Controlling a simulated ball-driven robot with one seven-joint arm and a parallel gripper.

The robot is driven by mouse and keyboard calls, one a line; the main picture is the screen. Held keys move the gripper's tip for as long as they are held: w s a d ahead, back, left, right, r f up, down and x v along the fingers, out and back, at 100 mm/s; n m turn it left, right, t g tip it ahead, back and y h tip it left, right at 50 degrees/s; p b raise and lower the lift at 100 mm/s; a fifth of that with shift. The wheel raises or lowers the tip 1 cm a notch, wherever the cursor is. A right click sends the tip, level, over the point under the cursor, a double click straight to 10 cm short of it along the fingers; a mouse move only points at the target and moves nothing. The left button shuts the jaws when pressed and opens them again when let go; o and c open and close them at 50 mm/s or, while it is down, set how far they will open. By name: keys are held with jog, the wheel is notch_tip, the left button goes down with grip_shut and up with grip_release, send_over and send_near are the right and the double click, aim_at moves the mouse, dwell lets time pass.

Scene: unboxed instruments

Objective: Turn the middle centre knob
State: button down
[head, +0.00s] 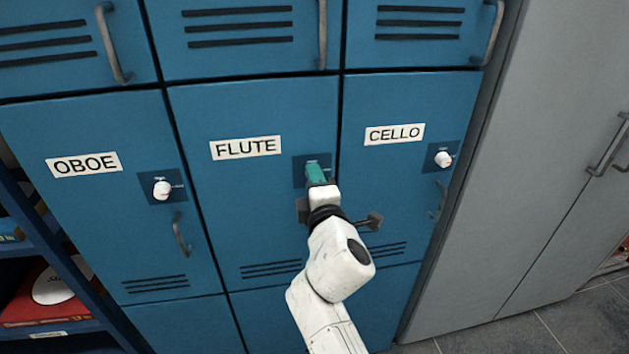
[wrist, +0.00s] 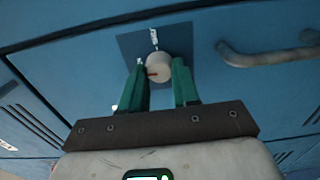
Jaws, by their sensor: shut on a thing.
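The middle centre knob, on the blue FLUTE door (head: 246,205), is a round white knob (wrist: 160,66) with a red mark pointing left on a dark square plate (wrist: 129,44). In the head view my gripper (head: 316,172) hides the knob, and only part of the plate (head: 299,165) shows around it. In the wrist view the green fingers of my gripper (wrist: 160,75) stand on either side of the knob, shut on it.
The OBOE knob (head: 162,189) and CELLO knob (head: 444,159) sit on doors to either side. A grey bar handle (wrist: 270,55) stands out near my gripper in the wrist view. Grey cabinets (head: 545,150) stand at the right, a shelf with boxes (head: 40,295) at the left.

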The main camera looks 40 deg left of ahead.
jog(key=shift+f, duration=0.1)
dwell(0.3)
jog(key=c, duration=0.8)
grip_release()
jog(key=p+v, duration=0.2)
jog(key=v, duration=0.8)
jog(key=shift+s+d, duration=0.2)
jog(key=shift+d, duration=0.05)
